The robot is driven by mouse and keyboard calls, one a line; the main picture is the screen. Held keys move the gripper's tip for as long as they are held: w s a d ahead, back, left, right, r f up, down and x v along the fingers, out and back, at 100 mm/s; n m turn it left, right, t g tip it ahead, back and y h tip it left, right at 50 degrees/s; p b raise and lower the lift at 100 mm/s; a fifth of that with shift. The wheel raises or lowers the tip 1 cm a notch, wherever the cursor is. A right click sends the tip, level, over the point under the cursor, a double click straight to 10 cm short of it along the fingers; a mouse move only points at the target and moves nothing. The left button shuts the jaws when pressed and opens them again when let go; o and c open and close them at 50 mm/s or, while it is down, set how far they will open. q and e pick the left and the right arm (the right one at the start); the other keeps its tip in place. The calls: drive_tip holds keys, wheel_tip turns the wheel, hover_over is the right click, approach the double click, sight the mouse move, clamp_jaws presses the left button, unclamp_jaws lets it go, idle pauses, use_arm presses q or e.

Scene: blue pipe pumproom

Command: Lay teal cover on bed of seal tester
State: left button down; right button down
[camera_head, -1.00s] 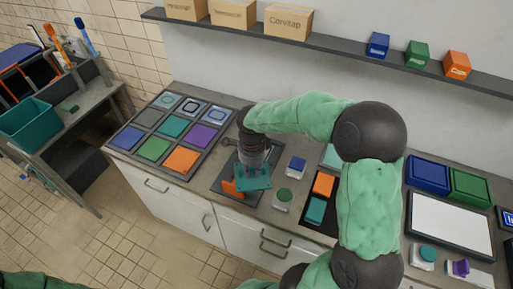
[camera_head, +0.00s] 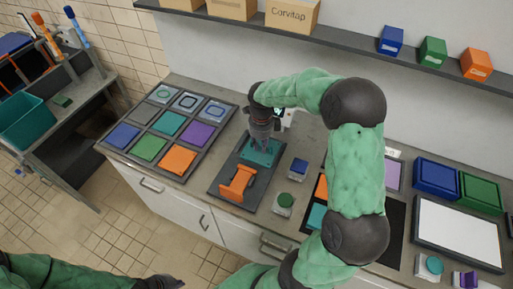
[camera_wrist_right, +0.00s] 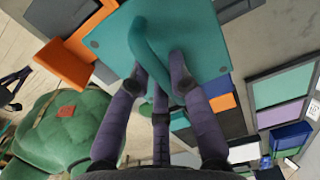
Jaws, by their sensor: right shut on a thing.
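The teal cover (camera_head: 262,157) is a flat plate with a raised grip; it also fills the top middle of the right wrist view (camera_wrist_right: 205,35). My right gripper (camera_head: 262,143) is shut on that grip, with its fingers around it in the right wrist view (camera_wrist_right: 157,75). The seal tester (camera_head: 225,188) is a dark grey base with an orange lever (camera_head: 238,183) at its near end. The cover is over the far part of the tester; I cannot tell whether it touches the bed. My left gripper (camera_head: 162,282) is at the bottom left, far from the tester, its fingers unclear.
A rack of coloured square plates (camera_head: 150,148) lies left of the tester. A blue-topped block (camera_head: 298,168) and a green-topped block (camera_head: 284,203) stand close on its right. A dark tray with orange and teal pieces (camera_head: 317,216) is partly hidden by my right arm.

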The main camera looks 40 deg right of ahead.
drive_tip(key=w+f, duration=0.2)
drive_tip(key=w+d+f, duration=0.1)
drive_tip(key=f, duration=0.1)
drive_tip(key=w+d+f+b, duration=0.1)
drive_tip(key=w+f, duration=0.1)
drive_tip(key=shift+w+d+f, duration=0.1)
drive_tip(key=shift+w+d, duration=0.15)
drive_tip(key=shift+w, duration=0.1)
drive_tip(key=shift+w+d+f, duration=0.1)
drive_tip(key=shift+w+f, duration=0.05)
drive_tip(key=shift+f, duration=1.5)
drive_tip(key=shift+b, duration=0.35)
drive_tip(key=shift+f, duration=0.15)
drive_tip(key=c, duration=1.1)
unclamp_jaws()
drive_tip(key=shift+c, duration=0.2)
